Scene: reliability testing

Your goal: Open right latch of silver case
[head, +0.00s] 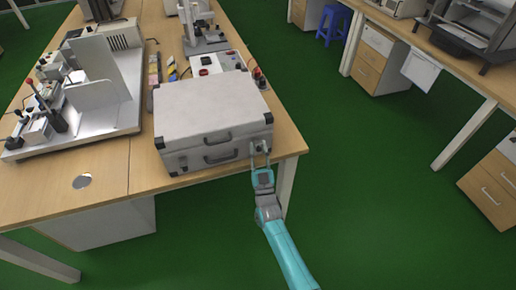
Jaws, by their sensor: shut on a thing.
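The silver case (208,108) lies closed, flat on the wooden table near its front right corner. Its front side with a dark handle (220,157) faces me. My gripper (260,152) is at the right end of that front side, with its fingertips at the right latch (257,148). It is shut on the latch, which is largely hidden by the fingers. The left latch (183,162) shows small at the left of the front side.
The wooden table (120,185) carries a metal test machine (100,90) left of the case and a control box with a red button (217,62) behind it. A blue stool (333,24) and another desk stand at the right. Green floor is free between.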

